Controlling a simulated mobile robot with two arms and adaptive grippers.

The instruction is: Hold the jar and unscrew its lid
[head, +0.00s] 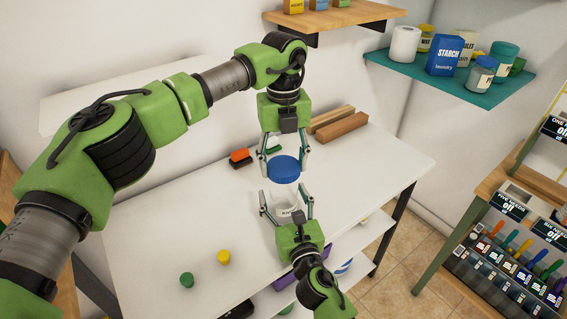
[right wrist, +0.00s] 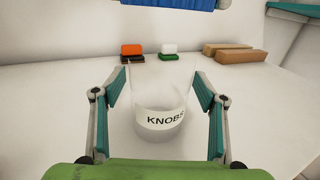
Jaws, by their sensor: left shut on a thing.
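The clear jar (head: 285,197) with a white KNOBS label stands upright on the white table; it also shows in the right wrist view (right wrist: 158,118). The blue lid (head: 284,170) is above the jar, shut between the fingers of my left gripper (head: 284,166). In the right wrist view the lid's lower edge (right wrist: 185,4) shows at the top, with a gap between it and the jar. My right gripper (head: 286,196) is open, its fingers on both sides of the jar; in the right wrist view (right wrist: 160,90) gaps show between fingers and glass.
Behind the jar on the table (head: 150,235) lie an orange-and-black block (head: 240,158), a green-and-white one (right wrist: 168,50) and wooden bars (head: 341,127). Green (head: 187,280) and yellow (head: 223,257) knobs stand front left. A teal shelf (head: 450,82) holds jars and boxes.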

